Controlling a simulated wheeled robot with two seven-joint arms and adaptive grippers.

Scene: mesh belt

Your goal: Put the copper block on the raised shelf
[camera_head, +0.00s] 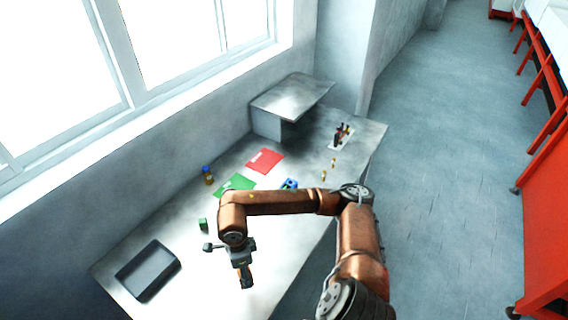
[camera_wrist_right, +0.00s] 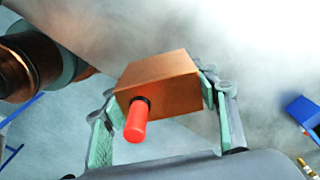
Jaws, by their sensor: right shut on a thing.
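The copper block (camera_wrist_right: 165,78), a box with a red peg (camera_wrist_right: 136,122) sticking out of one face, is held between the fingers of my right gripper (camera_wrist_right: 160,125) in the right wrist view. In the head view my right gripper (camera_head: 244,264) hangs over the front part of the table, with the block (camera_head: 246,281) small and dark at its tip. The raised shelf (camera_head: 292,96) is a grey metal platform at the back of the table, well away from the gripper, and its top is bare. My left gripper is not in view.
A windowed wall runs behind.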

